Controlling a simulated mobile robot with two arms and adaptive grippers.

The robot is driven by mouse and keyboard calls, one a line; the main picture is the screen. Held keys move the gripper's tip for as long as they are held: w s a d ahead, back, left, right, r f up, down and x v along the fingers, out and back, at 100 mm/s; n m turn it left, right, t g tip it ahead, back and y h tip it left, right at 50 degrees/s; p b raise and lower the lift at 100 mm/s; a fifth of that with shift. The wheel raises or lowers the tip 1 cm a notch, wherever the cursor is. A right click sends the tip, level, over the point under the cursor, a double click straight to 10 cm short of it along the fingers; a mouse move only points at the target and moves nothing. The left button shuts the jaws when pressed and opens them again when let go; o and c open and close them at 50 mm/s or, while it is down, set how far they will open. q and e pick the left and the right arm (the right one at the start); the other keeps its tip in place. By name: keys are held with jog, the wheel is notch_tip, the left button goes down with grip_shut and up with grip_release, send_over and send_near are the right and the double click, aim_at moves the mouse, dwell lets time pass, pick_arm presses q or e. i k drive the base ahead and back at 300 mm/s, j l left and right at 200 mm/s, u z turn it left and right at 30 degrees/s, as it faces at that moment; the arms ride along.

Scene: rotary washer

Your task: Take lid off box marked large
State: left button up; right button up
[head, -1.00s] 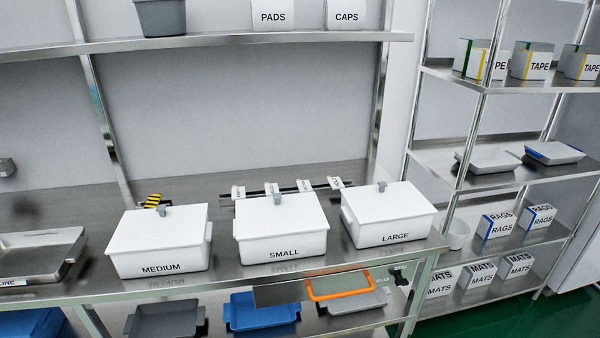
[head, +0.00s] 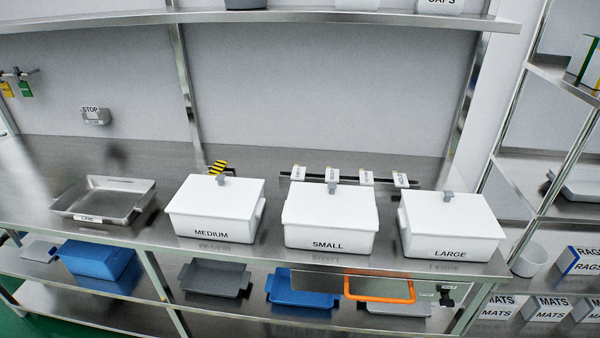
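The box marked LARGE (head: 450,242) is white and stands at the right end of the steel bench. Its white lid (head: 450,210) is on, with a small grey knob (head: 448,196) at the lid's back edge. The box marked SMALL (head: 328,236) stands to its left, and the box marked MEDIUM (head: 212,226) is further left. Both also have white lids with grey knobs. Neither of my grippers shows in the head view.
A steel tray (head: 104,200) sits on the bench at left. A rail with white tags (head: 333,174) runs behind the boxes. Blue and grey trays (head: 302,292) and an orange handle (head: 380,289) are below the bench top. A shelf rack (head: 560,170) stands at right.

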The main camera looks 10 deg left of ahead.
aim_at(448, 212)
jog(key=k+l, duration=0.1)
jog(key=l, duration=1.6)
